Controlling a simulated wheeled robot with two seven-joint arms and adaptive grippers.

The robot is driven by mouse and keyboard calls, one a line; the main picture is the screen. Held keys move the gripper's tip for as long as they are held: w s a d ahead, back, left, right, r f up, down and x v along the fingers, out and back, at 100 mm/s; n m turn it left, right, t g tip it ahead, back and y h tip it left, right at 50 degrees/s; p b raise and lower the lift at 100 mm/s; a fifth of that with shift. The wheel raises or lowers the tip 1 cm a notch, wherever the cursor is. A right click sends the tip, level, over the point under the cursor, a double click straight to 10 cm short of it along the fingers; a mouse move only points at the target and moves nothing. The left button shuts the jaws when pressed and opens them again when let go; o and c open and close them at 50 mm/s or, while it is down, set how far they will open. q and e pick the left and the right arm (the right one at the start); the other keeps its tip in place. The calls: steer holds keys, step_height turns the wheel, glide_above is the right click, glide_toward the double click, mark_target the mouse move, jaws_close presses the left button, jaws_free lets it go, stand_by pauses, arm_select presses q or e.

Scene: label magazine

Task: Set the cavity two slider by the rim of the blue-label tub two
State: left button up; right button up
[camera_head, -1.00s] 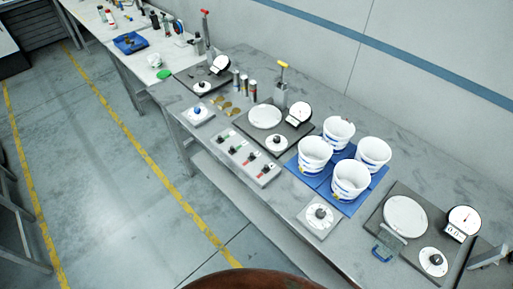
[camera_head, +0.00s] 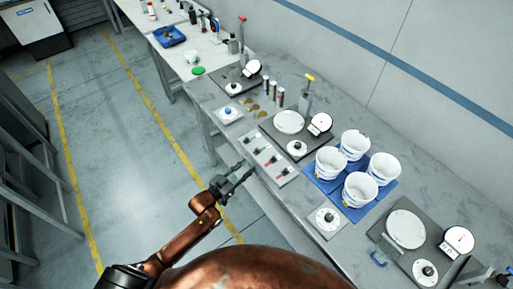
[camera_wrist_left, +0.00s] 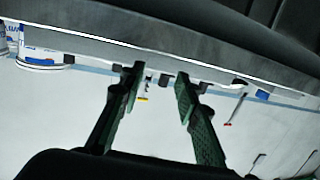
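A pale slider panel (camera_head: 266,158) with several small dark and coloured sliders lies along the front edge of the bench; its markings are too small to read. Several white tubs with blue labels stand upright behind it to the right, among them a front-left tub (camera_head: 330,163) and a front-right tub (camera_head: 359,190); I cannot tell their numbers. My left gripper (camera_head: 236,175) is in front of the bench edge, left of the panel and apart from it. In the left wrist view its fingers (camera_wrist_left: 158,76) are spread with nothing between them. My right gripper is not in view.
Blue mats (camera_head: 335,186) lie under the tubs. A dial box (camera_head: 326,221) sits at the front edge right of the panel. A scale plate (camera_head: 289,122) and gauge (camera_head: 320,124) stand behind the panel. The floor left of the bench is clear.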

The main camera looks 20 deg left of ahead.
mark_target(255, 151)
arm_select(q)
steer(key=shift+t+h, duration=0.5)
steer(key=shift+h, duration=0.1)
steer(key=w+d, duration=0.1)
steer(key=w, duration=0.2)
steer(key=w+r, duration=0.1)
steer(key=w, duration=0.2)
steer(key=w+d+r, duration=0.1)
steer(key=w, duration=0.2)
steer(key=shift+w+d, duration=0.1)
steer(key=shift+d, duration=0.2)
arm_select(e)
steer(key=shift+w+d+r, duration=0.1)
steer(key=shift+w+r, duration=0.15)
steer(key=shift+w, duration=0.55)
arm_select(q)
jaws_close()
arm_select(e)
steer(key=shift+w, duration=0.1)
